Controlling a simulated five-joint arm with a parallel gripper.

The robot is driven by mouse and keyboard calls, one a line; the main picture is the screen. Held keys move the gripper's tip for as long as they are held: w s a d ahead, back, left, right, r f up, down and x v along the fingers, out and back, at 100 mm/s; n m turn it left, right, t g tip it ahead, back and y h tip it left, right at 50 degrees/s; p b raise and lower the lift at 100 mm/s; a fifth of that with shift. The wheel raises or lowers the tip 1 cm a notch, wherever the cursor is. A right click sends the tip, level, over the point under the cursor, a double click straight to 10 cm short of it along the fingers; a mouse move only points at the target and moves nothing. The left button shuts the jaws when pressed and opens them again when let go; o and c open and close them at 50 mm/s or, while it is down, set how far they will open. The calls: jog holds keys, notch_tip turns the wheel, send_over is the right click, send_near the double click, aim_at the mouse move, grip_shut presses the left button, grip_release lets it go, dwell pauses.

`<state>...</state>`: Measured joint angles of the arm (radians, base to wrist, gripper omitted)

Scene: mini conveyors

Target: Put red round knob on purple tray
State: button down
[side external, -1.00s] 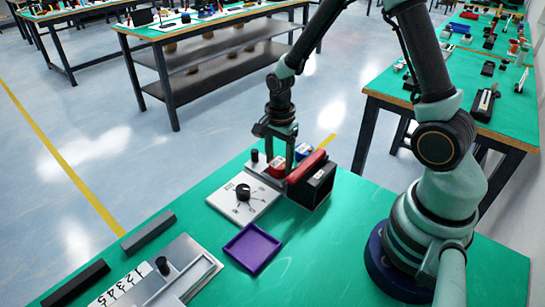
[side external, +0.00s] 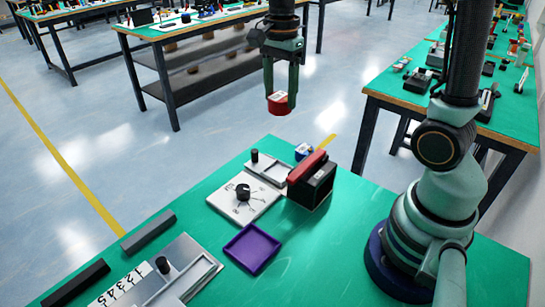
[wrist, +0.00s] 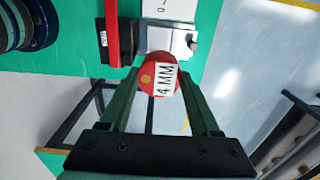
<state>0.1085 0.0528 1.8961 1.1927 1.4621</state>
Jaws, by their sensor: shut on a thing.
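The red round knob (side external: 279,103) has a white label, which reads "4 MM" in the wrist view (wrist: 154,77). My gripper (side external: 280,92) is shut on the knob and holds it high in the air, above and beyond the far edge of the green table. In the wrist view the knob sits between the two green fingertips (wrist: 160,84). The purple tray (side external: 252,248) lies flat and empty on the table, nearer the camera and well below my gripper. The tray does not show in the wrist view.
A black box with a red top (side external: 311,178) stands behind the tray, near a white plate with a black dial (side external: 243,192). A grey fixture with a black peg (side external: 266,168) and a blue part (side external: 304,151) are at the back. A numbered slider (side external: 160,277) is at front left.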

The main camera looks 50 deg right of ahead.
jog(key=shift+a+r, duration=0.3)
jog(key=shift+r, duration=0.1)
jog(key=s+a, duration=0.2)
jog(key=a, duration=0.8)
send_over(252, 248)
notch_tip(252, 248, down, 20)
jog(key=shift+f, duration=0.15)
jog(key=shift+c, duration=0.6)
grip_release()
jog(key=shift+f, duration=0.1)
